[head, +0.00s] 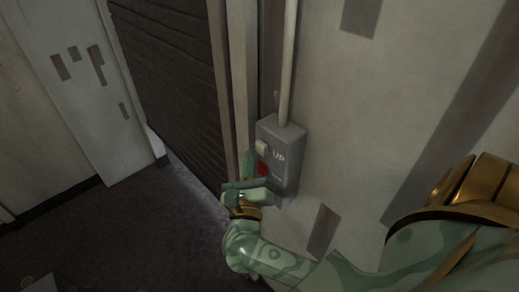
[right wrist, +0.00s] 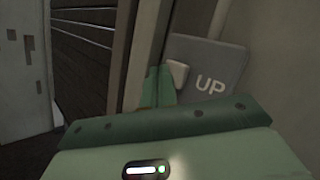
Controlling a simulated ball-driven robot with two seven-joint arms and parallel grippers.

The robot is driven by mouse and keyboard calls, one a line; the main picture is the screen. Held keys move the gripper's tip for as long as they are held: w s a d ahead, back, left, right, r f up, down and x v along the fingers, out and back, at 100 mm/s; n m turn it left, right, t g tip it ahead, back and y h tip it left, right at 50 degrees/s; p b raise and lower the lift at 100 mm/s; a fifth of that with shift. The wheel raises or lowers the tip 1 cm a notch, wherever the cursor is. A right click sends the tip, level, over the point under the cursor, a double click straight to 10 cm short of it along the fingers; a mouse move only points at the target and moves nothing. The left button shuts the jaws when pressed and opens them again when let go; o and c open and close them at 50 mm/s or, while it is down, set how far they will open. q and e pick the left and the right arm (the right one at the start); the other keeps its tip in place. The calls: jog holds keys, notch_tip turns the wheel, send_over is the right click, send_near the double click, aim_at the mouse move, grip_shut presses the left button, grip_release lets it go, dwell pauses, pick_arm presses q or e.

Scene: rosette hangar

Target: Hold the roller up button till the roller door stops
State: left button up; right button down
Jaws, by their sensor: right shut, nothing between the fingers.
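A grey control box (head: 285,168) marked UP is fixed to the wall beside the door frame. It has a pale up button (head: 262,147) and a red button (head: 263,169) below. The up button also shows in the right wrist view (right wrist: 177,75). My right gripper (head: 248,160) is shut and empty, its green fingertips (right wrist: 157,82) just left of the up button. I cannot tell whether they touch it. My left gripper is not in view.
A conduit (head: 288,65) runs up from the box. The door frame (head: 240,80) stands close to the left of my fingers. A pale patched wall panel (head: 85,90) is at the far left.

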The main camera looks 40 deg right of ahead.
jog(key=shift+a, duration=0.25)
jog(key=shift+s+a+b, duration=0.2)
jog(key=shift+a+b, duration=0.4)
jog(key=shift+a, duration=1.85)
